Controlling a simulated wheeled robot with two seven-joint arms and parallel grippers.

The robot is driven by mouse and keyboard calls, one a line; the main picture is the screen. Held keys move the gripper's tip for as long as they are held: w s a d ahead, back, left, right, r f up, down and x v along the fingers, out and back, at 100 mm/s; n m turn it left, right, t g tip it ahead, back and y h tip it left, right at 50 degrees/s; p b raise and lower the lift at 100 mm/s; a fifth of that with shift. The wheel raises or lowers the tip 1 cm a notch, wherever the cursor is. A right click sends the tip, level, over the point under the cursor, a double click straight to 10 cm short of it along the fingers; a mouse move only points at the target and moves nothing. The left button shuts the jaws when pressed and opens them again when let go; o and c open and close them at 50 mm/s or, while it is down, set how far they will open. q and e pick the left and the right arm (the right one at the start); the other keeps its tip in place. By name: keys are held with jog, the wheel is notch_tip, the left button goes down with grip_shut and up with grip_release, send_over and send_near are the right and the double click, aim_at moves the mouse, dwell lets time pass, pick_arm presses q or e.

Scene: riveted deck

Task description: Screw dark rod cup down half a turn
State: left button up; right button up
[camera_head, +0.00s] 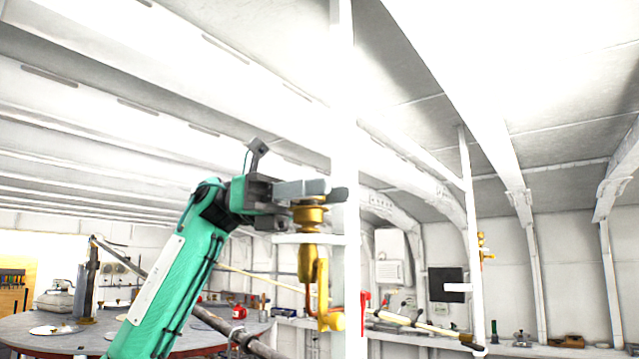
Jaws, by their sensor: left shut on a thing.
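My left gripper (316,192) is at the upper middle, its green arm coming in from the lower left. Its grey jaws are shut on the top of a brass cup (309,214). The cup sits upright on a brass fitting (308,262) with a curved bracket and a yellow foot, beside a white post (346,130). The jaws hide the cup's upper end. I cannot tell from this view how far down the cup is screwed. A dark rod (215,320) slants behind my arm at the lower left. My right gripper is out of view.
A second white post (468,200) with a smaller brass fitting (482,246) stands to the right. A round grey table (40,335) is at the lower left. A pale yellow rod (425,326) runs low behind the near post. White beams cross overhead.

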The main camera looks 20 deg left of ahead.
pick_arm(q)
jog(key=shift+r, duration=0.15)
jog(key=o, duration=1)
jog(key=shift+w+a, duration=0.1)
jog(key=shift+a, duration=0.25)
jog(key=shift+b+v, duration=1.9)
jog(key=shift+v, duration=4.65)
